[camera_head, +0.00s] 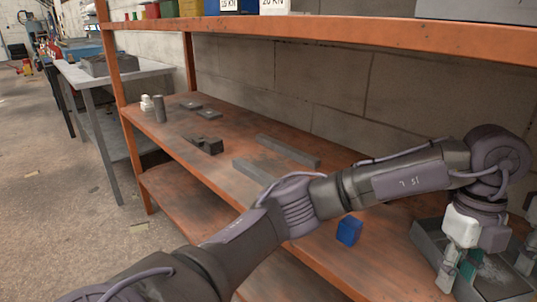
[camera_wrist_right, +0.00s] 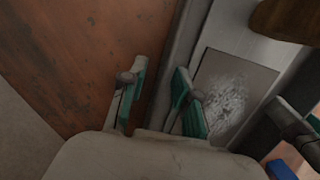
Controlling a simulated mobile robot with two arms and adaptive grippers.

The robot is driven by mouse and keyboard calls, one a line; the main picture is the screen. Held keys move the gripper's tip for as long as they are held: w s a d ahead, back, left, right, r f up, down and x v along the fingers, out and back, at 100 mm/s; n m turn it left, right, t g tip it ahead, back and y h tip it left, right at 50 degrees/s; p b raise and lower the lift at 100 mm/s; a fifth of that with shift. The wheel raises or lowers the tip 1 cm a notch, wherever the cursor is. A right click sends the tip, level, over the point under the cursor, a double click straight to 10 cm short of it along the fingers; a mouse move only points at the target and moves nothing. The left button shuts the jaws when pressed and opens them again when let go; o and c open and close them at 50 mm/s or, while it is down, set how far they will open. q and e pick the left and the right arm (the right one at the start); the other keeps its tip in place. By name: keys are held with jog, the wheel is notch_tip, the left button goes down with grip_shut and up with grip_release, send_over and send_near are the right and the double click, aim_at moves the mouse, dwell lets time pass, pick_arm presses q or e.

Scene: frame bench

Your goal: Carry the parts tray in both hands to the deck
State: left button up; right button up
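The parts tray (camera_head: 424,246) is a grey, open metal box on the orange-brown shelf at the lower right of the head view, cut off by the frame edge. My left gripper (camera_head: 486,270) points down over it with its fingers spread; how they stand to the tray wall is unclear. In the right wrist view, my right gripper (camera_wrist_right: 160,92) is open, its teal-padded fingers on either side of the tray's grey rim (camera_wrist_right: 184,45), with a gap showing. The tray's scuffed pale floor (camera_wrist_right: 232,90) holds a brown piece (camera_wrist_right: 285,20). A teal-padded finger shows at the right edge.
A blue block (camera_head: 349,230) lies on the shelf (camera_head: 225,165) left of the tray. Grey bars (camera_head: 288,150) and small dark parts lie farther along. An orange upright (camera_head: 113,70) and upper shelf edge (camera_head: 300,27) frame the space. A grey table (camera_head: 135,72) stands beyond; floor at left is clear.

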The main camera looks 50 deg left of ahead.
pick_arm(q)
jog(key=shift+w+a+r, duration=0.1)
jog(key=shift+a+r, duration=0.05)
jog(key=shift+r, duration=1.15)
jog(key=shift+w+a+r, duration=0.15)
jog(key=shift+a+r, duration=0.05)
jog(key=shift+r, duration=1.1)
jog(key=shift+w+a+r, duration=0.1)
jog(key=shift+a+r, duration=0.05)
jog(key=shift+r, duration=1.15)
pick_arm(e)
jog(key=shift+r, duration=0.1)
